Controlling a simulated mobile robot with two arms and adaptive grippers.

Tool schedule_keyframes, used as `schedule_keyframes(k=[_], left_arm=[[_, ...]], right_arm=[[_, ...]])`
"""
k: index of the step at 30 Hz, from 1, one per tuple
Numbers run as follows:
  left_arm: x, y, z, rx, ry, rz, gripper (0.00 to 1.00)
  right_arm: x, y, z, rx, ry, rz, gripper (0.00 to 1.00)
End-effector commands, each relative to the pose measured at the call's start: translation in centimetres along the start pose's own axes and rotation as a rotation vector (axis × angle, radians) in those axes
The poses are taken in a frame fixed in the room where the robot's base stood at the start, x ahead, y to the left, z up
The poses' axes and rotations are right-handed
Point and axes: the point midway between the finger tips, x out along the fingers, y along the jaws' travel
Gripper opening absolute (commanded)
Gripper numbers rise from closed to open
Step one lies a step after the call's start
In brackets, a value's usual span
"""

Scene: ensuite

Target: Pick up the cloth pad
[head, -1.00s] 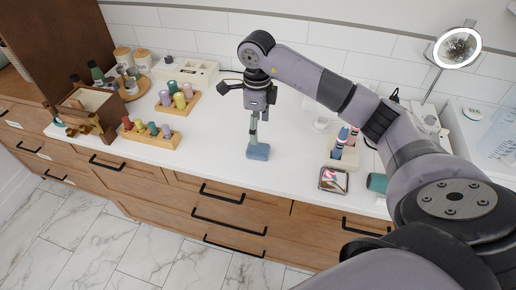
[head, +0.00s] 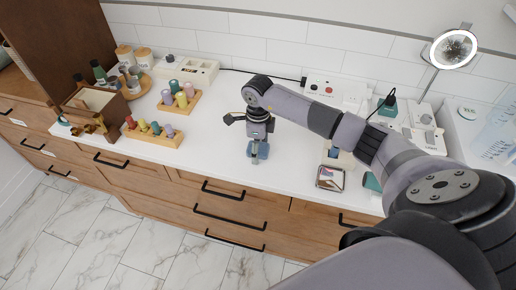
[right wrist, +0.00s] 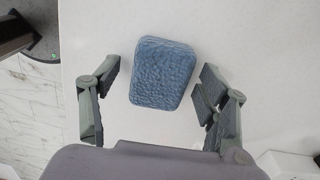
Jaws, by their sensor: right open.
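The cloth pad (head: 263,151) is a small blue block with rounded corners, lying on the white counter near its front edge. In the right wrist view the pad (right wrist: 163,73) shows a wrinkled surface. My right gripper (head: 254,157) is low over the pad in the head view, pointing down. In the right wrist view the right gripper (right wrist: 157,92) is open, with one finger to the left and one to the right of the pad and a gap on each side. The gripper partly hides the pad in the head view. My left gripper is not in view.
A wooden rack of coloured pegs (head: 150,137) and a wooden box (head: 98,101) stand to the left. A small square tray (head: 330,178) lies to the right, under my forearm. A lit round mirror (head: 454,49) stands back right. The counter around the pad is clear.

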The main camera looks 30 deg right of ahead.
Motion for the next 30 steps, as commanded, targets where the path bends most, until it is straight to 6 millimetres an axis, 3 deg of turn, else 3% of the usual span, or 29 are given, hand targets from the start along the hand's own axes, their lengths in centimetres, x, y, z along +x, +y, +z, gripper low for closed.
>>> schedule_keyframes(k=[2,21,30], left_arm=[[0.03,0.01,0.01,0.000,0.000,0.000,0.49],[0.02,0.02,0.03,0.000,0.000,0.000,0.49],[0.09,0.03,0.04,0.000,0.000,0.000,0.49]], right_arm=[[-0.01,0.00,0.01,0.000,0.000,0.000,0.69],[-0.06,-0.01,0.01,0.000,0.000,0.000,0.26],[-0.29,-0.04,0.03,0.000,-0.001,-0.001,0.26]])
